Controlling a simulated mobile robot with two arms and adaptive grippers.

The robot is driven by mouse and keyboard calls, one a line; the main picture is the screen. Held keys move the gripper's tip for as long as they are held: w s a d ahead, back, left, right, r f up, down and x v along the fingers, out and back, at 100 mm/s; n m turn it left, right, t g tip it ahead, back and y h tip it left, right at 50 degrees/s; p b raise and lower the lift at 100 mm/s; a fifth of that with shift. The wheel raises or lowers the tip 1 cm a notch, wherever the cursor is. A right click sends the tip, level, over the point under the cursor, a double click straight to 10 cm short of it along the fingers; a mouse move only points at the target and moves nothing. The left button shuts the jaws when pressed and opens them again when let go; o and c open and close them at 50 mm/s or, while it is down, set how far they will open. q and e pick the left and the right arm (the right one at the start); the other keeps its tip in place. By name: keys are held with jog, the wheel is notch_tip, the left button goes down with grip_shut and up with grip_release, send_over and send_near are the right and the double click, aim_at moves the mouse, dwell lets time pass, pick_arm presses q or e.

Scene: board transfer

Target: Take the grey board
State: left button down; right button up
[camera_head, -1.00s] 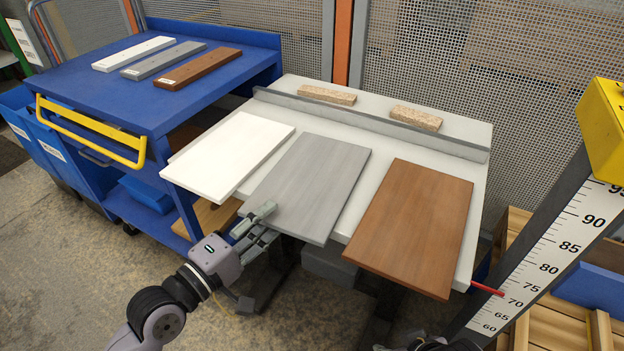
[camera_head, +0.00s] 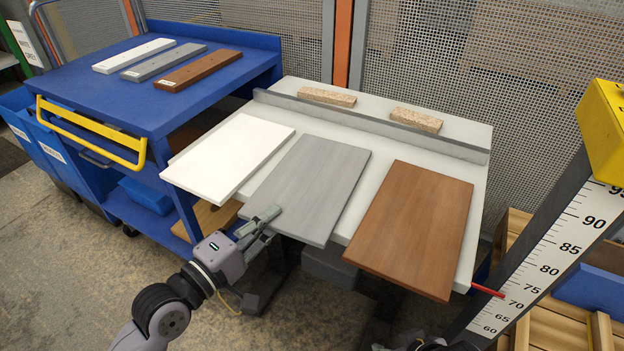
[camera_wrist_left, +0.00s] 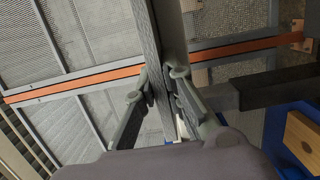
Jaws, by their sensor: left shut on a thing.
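The grey board (camera_head: 310,185) lies flat on the white table between a white board (camera_head: 228,157) and a brown board (camera_head: 415,225). Its near end sticks out past the table's front edge. My left gripper (camera_head: 262,222) is shut on the near left edge of the grey board. In the left wrist view the board (camera_wrist_left: 154,50) shows edge-on between the two fingers of the left gripper (camera_wrist_left: 160,88). The lower finger is partly hidden under the board in the head view. My right gripper is not clearly in view.
The white table (camera_head: 366,190) has a grey raised rail (camera_head: 370,125) and two small chipboard blocks behind it. A blue cart (camera_head: 110,100) with a yellow handle (camera_head: 90,130) and three narrow boards stands left. A post with a scale (camera_head: 545,260) rises at right.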

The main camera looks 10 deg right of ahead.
dwell(0.4)
